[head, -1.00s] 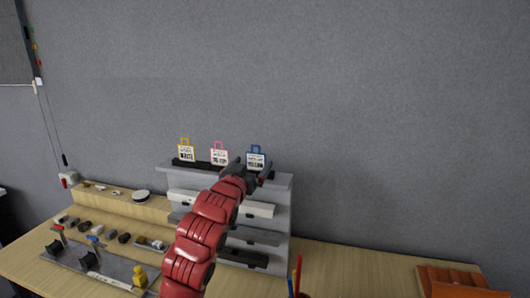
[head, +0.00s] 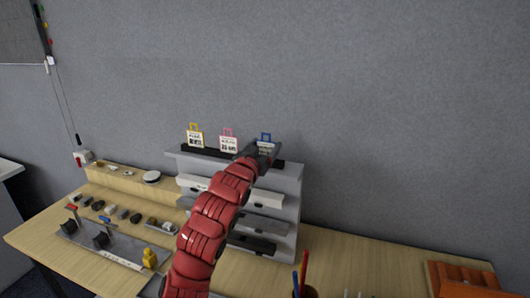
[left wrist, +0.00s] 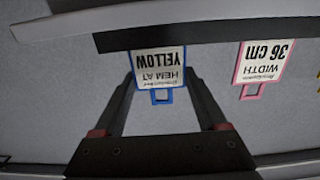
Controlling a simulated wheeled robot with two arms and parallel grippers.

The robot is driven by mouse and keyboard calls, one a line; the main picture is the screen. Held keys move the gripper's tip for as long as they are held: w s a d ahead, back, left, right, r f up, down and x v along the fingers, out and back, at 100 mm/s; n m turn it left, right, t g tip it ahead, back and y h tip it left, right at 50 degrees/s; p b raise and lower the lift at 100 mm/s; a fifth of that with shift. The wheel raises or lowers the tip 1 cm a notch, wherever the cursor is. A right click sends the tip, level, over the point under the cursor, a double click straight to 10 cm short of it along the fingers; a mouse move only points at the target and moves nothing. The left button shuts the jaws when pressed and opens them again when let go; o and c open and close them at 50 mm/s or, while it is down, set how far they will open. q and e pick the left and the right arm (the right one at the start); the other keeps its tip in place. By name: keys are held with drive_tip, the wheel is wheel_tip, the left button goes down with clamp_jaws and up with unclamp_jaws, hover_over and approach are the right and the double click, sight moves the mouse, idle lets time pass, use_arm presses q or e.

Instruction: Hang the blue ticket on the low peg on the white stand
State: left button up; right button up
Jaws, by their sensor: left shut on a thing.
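The blue ticket (head: 266,137) is at the right end of a row of tickets on top of the grey-white shelf unit (head: 286,178). My left gripper (head: 266,150) is at this ticket and covers its lower part. In the left wrist view, the blue ticket (left wrist: 160,68) shows upside down, reading "HEM AT YELLOW", with my left gripper (left wrist: 159,82) shut on it, one finger at each side. Its blue loop points toward the gripper's base. I cannot make out a low peg or tell which thing is the white stand. My right gripper is not in view.
A yellow ticket (head: 195,138) and a pink ticket (head: 229,143) stand left of the blue one; the pink ticket (left wrist: 261,66) is close by in the wrist view. Small items and a grey tray (head: 112,248) lie left. An orange-brown box (head: 462,281) is at right.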

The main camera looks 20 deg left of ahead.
use_arm(q)
drive_tip(key=shift+w+f, duration=0.25)
drive_tip(key=shift+f, duration=0.05)
drive_tip(key=shift+c, duration=2.3)
